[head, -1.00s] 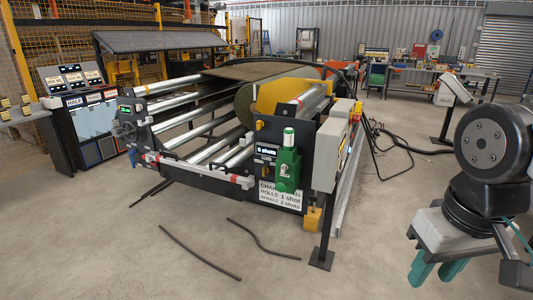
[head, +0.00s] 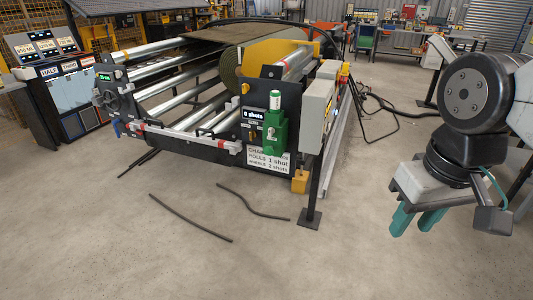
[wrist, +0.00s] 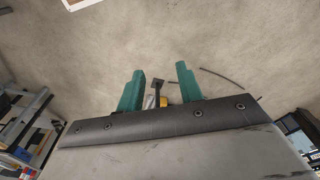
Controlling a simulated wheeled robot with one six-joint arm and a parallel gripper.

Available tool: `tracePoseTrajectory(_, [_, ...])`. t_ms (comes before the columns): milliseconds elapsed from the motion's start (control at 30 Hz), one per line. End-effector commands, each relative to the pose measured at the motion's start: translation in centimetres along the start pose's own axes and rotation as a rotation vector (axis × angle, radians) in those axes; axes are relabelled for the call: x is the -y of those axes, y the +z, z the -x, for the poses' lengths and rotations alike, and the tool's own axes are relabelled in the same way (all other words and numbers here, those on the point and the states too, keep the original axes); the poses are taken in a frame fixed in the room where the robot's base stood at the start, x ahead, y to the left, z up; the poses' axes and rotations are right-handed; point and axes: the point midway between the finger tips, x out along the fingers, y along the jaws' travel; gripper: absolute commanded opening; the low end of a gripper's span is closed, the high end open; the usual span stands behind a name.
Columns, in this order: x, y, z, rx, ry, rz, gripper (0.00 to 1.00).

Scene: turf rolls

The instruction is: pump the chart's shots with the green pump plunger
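The green pump (head: 273,132) stands on the front right corner of the turf roller machine. Its plunger top (head: 274,101) is pale with a green band and sticks up above the body. A small display (head: 254,114) beside it reads 0 shots. The white chart (head: 267,159) below lists rolls 1 shot and wheels 2 shots; its top line is partly hidden by the pump. My gripper (head: 417,222) is at the right, well apart from the pump, pointing down. Its green fingers are spread and empty, as the wrist view (wrist: 160,88) also shows.
A grey box (head: 318,108) on a black post (head: 312,190) stands just right of the pump, on my gripper's side. Two dark hoses (head: 190,218) lie on the floor in front. Cables (head: 375,115) run behind the post. The front floor is otherwise clear.

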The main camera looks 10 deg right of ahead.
Motion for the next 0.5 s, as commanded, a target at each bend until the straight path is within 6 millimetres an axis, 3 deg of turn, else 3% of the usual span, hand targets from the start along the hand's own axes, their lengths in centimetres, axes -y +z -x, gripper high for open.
tracePoseTrajectory(133, [0.00,0.00,0.00,0.000,0.000,0.000,0.36])
tracePoseTrajectory(267, [0.00,0.00,0.00,0.000,0.000,0.000,0.00])
tracePoseTrajectory(500, [0.00,0.00,0.00,0.000,0.000,0.000,0.00])
